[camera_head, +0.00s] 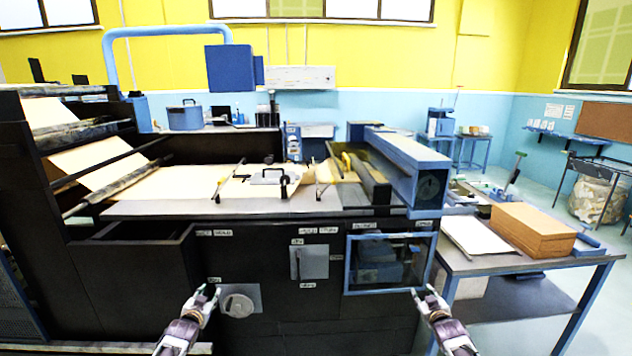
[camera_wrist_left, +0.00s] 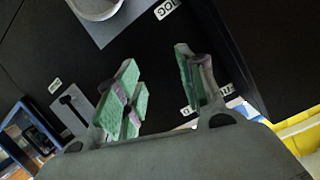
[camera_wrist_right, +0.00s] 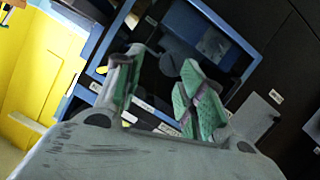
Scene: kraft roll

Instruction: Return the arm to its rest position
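My left gripper (camera_head: 208,294) is low in the head view, in front of the machine's dark front panel, near a round light knob on a grey plate (camera_head: 253,299). In the left wrist view my left gripper (camera_wrist_left: 160,88) has its green-padded fingers apart, with nothing between them. My right gripper (camera_head: 426,292) is low and further right, below the blue-framed window (camera_head: 347,264). In the right wrist view its fingers (camera_wrist_right: 155,92) are apart and empty. Both arms come up from the bottom edge, and neither gripper visibly holds anything.
The dark machine (camera_head: 130,270) fills the middle and left, with kraft paper (camera_head: 150,192) on its bed. At right, a blue-legged table (camera_head: 480,265) bears a brown stack (camera_head: 533,230) and a white sheet (camera_head: 476,236). Open floor shows at far right.

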